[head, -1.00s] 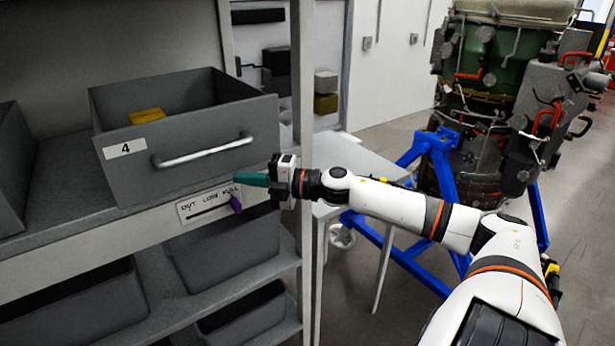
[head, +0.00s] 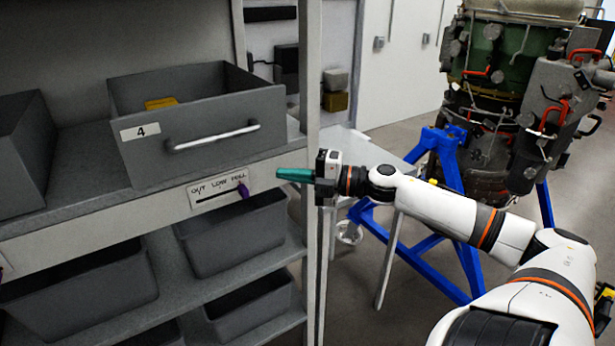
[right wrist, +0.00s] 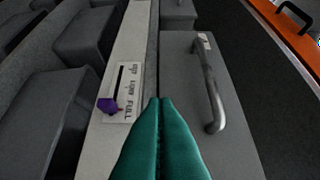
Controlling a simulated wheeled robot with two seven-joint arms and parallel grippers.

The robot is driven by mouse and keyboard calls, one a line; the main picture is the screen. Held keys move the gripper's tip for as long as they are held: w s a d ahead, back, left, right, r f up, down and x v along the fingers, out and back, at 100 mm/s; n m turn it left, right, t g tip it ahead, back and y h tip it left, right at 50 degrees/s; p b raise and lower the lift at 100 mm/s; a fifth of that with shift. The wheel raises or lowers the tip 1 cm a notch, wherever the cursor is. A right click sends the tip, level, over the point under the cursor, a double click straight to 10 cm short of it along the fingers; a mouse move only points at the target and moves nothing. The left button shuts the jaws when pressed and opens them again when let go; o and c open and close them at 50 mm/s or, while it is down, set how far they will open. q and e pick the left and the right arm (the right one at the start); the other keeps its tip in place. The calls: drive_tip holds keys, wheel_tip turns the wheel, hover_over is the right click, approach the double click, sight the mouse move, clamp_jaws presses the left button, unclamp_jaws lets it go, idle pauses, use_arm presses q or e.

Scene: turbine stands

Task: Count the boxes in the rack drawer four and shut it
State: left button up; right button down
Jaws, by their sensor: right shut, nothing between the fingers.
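The grey drawer labelled 4 (head: 215,130) sits pulled forward on the rack shelf, with a light metal handle (head: 212,138) on its front. One yellow box (head: 160,103) shows inside; the front wall hides part of the interior. Below it is an OUT LOW FULL strip (head: 218,187) with a purple knob (head: 243,190) at the FULL end. My right gripper (head: 280,174), with green fingers, is shut and empty, just right of the strip and touching nothing visible. In the right wrist view the fingers (right wrist: 160,105) point between the strip (right wrist: 124,92) and the drawer front (right wrist: 180,100). My left gripper is out of view.
The rack post (head: 311,150) stands close by my right gripper. Grey bins (head: 232,235) sit on the lower shelves, and another drawer (head: 22,150) is at left. A light table (head: 368,155) and the turbine on a blue stand (head: 450,160) are at right.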

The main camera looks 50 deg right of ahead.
drive_tip(key=v, duration=0.3)
drive_tip(key=shift+w+d+f, duration=0.1)
drive_tip(key=shift+f, duration=0.05)
drive_tip(key=c, duration=1.9)
unclamp_jaws()
drive_tip(key=shift+o, duration=1)
drive_tip(key=shift+a+f+t+h+b, duration=0.25)
drive_tip(key=shift+f+t+b, duration=0.15)
drive_tip(key=shift+f+b, duration=0.2)
drive_tip(key=shift+a+f+t+h+b, duration=0.15)
drive_tip(key=shift+f+t+h+b, duration=0.1)
drive_tip(key=shift+f+t+b, duration=0.25)
drive_tip(key=t+h+b, duration=0.3)
drive_tip(key=t+b, duration=0.1)
drive_tip(key=t, duration=0.3)
approach(216, 139)
drive_tip(key=shift+m, duration=0.4)
drive_tip(key=p+x, duration=0.1)
drive_tip(key=x, duration=0.2)
drive_tip(key=p+x, duration=0.1)
drive_tip(key=x, duration=0.2)
drive_tip(key=p+x, duration=0.2)
drive_tip(key=x, duration=0.2)
drive_tip(key=shift+w+d+f, duration=0.15)
drive_tip(key=shift+w+d, duration=0.1)
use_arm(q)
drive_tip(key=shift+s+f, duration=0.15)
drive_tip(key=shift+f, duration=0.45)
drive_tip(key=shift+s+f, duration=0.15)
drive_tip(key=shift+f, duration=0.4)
